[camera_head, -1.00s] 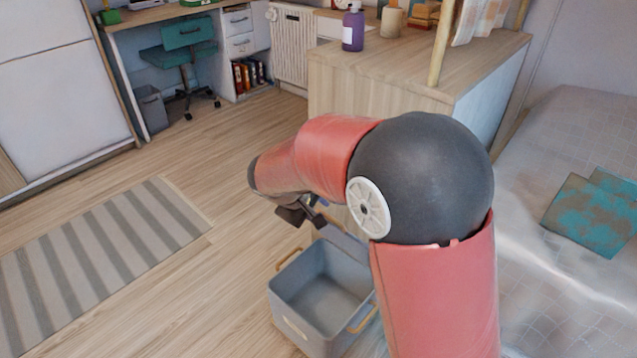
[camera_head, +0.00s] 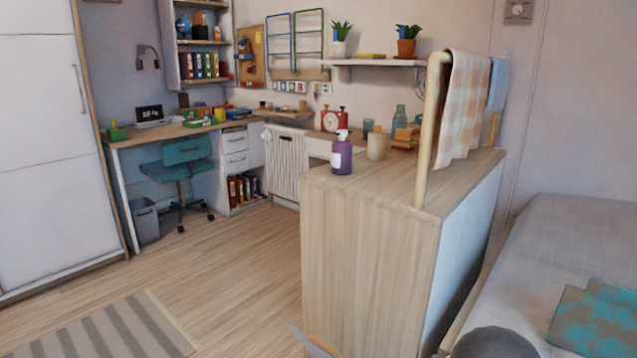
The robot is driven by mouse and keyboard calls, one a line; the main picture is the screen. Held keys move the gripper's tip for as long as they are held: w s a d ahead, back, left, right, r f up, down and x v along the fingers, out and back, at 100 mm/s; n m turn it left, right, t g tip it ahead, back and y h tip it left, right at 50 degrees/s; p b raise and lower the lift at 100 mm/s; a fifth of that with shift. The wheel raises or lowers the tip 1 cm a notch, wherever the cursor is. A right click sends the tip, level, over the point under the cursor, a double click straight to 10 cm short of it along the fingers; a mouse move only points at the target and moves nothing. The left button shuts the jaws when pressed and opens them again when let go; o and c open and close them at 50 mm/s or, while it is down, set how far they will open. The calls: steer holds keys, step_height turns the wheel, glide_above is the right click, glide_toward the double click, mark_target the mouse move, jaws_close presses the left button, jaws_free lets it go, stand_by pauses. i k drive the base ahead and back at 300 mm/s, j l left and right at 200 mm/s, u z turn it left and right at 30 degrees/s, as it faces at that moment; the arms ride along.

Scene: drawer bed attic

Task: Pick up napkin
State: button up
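I cannot tell for sure which cloth is the napkin. A peach-and-white checked cloth (camera_head: 464,105) hangs over the wooden rail on top of the wooden cabinet. A plain blue cloth (camera_head: 498,84) hangs behind it, to its right. A teal and brown patterned cloth (camera_head: 590,322) lies on the bed at the lower right, partly overlapping a second similar piece. My gripper is out of view.
The wooden cabinet (camera_head: 365,235) stands in the middle, with a purple bottle (camera_head: 342,155), a beige cup (camera_head: 378,146) and a red clock on or behind it. The bed (camera_head: 570,235) fills the right. The wooden floor at left is open, with a striped rug (camera_head: 125,332).

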mark_target(599, 320)
steer(key=z, duration=2.15)
steer(key=l, duration=0.1)
steer(key=i+u, duration=0.05)
